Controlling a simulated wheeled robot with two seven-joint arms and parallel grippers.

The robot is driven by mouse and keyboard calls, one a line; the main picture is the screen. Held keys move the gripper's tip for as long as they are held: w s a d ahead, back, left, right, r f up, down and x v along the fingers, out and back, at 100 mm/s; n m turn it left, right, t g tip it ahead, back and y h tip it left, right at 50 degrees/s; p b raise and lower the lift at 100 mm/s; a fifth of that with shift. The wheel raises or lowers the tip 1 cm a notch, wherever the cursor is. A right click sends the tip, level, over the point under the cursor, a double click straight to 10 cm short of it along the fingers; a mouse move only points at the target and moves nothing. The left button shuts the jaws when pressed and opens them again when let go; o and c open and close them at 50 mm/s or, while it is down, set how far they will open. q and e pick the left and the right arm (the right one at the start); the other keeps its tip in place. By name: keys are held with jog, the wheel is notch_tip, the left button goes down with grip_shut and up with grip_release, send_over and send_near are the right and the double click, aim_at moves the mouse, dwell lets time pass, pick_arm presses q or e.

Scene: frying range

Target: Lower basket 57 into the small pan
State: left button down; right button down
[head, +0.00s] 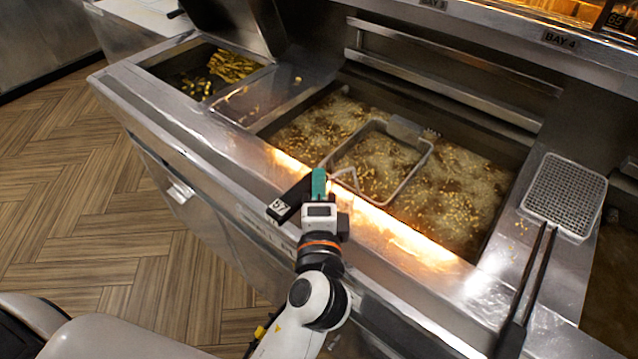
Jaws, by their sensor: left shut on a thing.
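Basket 57 (431,148) sits in the bubbling oil of a pan (487,218), with its metal rim showing above the surface. Its black handle (288,203), bearing a "57" label, reaches over the pan's front edge. My left gripper (318,184), with a green fingertip, is shut on the handle just above the front ledge. The basket's bottom is hidden by oil and foam. I cannot tell from the picture whether this pan is the small one. My right gripper is not in view.
A second mesh basket (565,192) rests on the steel counter at right, its long black handle (521,310) pointing forward. A tray (160,63) with fries (232,66) is at upper left. A metal rail (455,60) runs behind the pan. The floor at left is clear.

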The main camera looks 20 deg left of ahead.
pick_arm(q)
jog(key=shift+f+b, duration=0.55)
jog(key=shift+f, duration=0.35)
dwell(0.3)
jog(key=c, duration=1.2)
grip_release()
jog(key=shift+o, duration=0.2)
